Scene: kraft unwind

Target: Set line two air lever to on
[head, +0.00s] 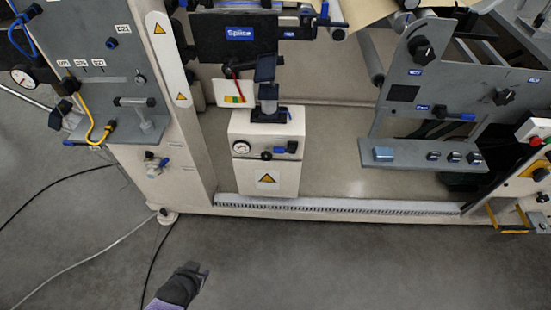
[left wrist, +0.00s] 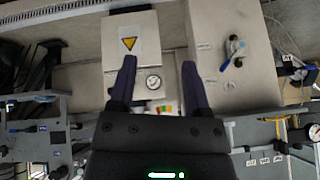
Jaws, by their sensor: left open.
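A small valve with a blue lever (head: 163,163) sits low on the pale machine post at the left in the head view. In the left wrist view the blue lever (left wrist: 232,48) shows at upper right, on a pale panel with small labels. The labels are too small to read, so I cannot tell which line it serves. My left gripper (head: 201,270) is at the bottom of the head view, over the floor and apart from the machine. In the left wrist view its two fingers (left wrist: 158,68) are spread with nothing between them. My right gripper is not in view.
A pale box (head: 266,172) with a gauge and warning triangle stands right of the post. A grey panel (head: 115,85) with a yellow hose is above the lever. A grey shelf (head: 424,153) juts out at right. The floor (head: 330,265) in front is clear except for cables at left.

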